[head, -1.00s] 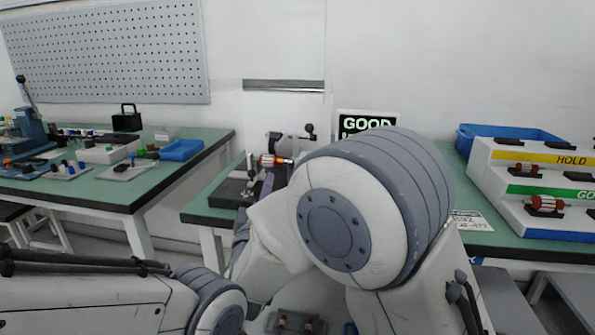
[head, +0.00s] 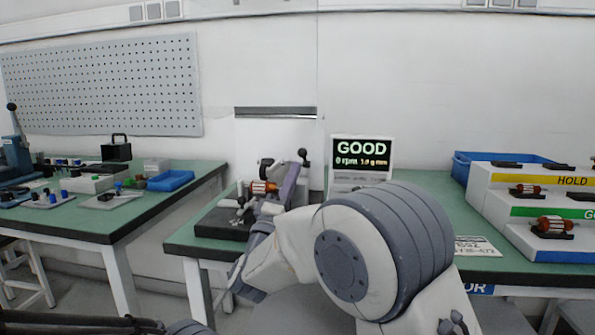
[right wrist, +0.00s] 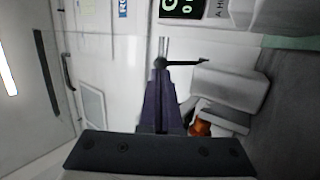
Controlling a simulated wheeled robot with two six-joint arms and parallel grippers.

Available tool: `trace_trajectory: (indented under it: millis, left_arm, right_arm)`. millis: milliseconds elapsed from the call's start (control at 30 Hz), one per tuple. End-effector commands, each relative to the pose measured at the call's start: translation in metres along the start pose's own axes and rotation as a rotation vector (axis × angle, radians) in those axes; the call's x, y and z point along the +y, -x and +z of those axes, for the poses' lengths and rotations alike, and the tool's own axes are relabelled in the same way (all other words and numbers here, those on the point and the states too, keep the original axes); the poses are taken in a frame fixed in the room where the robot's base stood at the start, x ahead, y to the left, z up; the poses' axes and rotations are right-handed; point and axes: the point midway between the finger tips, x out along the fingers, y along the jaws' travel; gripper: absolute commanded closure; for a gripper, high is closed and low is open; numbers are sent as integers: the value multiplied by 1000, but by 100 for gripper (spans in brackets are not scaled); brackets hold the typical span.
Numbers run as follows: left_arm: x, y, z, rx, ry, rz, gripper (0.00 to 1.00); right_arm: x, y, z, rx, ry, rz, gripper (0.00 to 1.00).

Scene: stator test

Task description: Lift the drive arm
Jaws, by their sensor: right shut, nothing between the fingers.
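The test machine (head: 226,222) stands on the middle bench, with an orange and steel rotor (head: 260,187) lying across its supports. The drive arm above it shows a black ball-ended handle (head: 302,155); my gripper hides part of the arm. My right gripper (head: 296,168) is shut and empty, its purple-grey fingers slanting up beside the handle. In the right wrist view, the fingers (right wrist: 161,48) cross close to a black handle (right wrist: 188,62). I cannot tell whether they touch. The pale drive housing (right wrist: 235,90) and the orange rotor (right wrist: 200,128) lie to their right. My left gripper is out of view.
A display (head: 362,152) behind the bench reads GOOD, 0 rpm. A stepped rack (head: 520,205) with rotors and a blue bin (head: 462,167) stand at right. A separate bench (head: 140,222) with parts and tools is at left. My right forearm covers the middle bench's front.

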Motion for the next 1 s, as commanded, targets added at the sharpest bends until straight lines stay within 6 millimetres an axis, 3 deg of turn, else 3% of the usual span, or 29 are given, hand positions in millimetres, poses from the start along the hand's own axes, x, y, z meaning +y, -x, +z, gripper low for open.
trace_trajectory:
  millis: [200,667,867,1000]
  left_arm:
    - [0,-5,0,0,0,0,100]
    - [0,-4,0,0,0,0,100]
    - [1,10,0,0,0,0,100]
    - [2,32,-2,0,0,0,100]
  right_arm:
    - [-1,-22,2,-3,1,1,100]
    - [0,-26,1,-1,1,-2,100]
    - [6,-30,1,-1,5,-26,100]
    - [12,-36,-1,0,12,-70,100]
